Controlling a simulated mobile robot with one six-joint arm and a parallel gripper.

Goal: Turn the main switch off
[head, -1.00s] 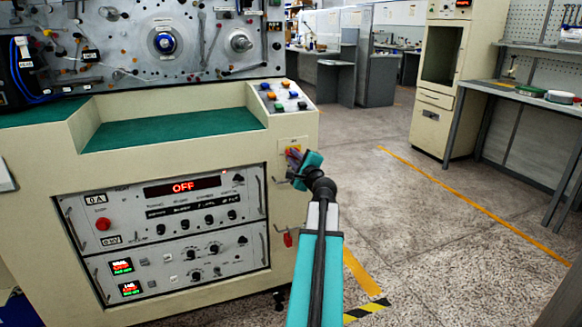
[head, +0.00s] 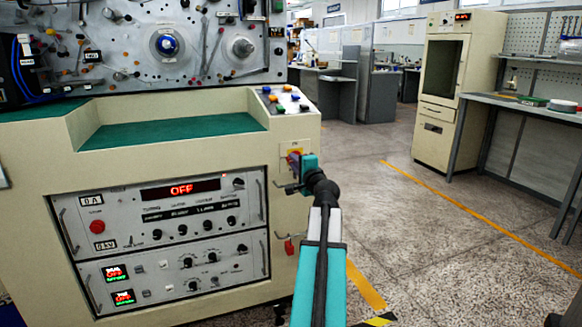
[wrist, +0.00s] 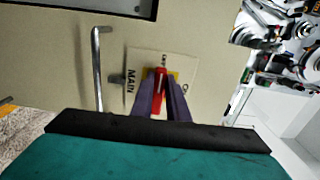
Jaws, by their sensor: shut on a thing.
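The main switch (wrist: 160,88) has a red handle on a yellow base, set in a pale plate marked MAIN (wrist: 131,80) in the wrist view. The handle stands upright in that picture, with small lettering above it that I cannot read surely. My gripper (wrist: 160,98) is shut on the red handle, one dark finger on each side. In the head view my gripper (head: 296,163) is at the plate on the right side of the machine front, and it hides most of the switch.
A bent metal handle (wrist: 97,68) sticks out beside the plate. A red tag or lock (head: 289,246) hangs below it. The control panel display (head: 181,188) reads OFF. Coloured buttons (head: 285,101) sit above on the machine. Open floor lies to the right.

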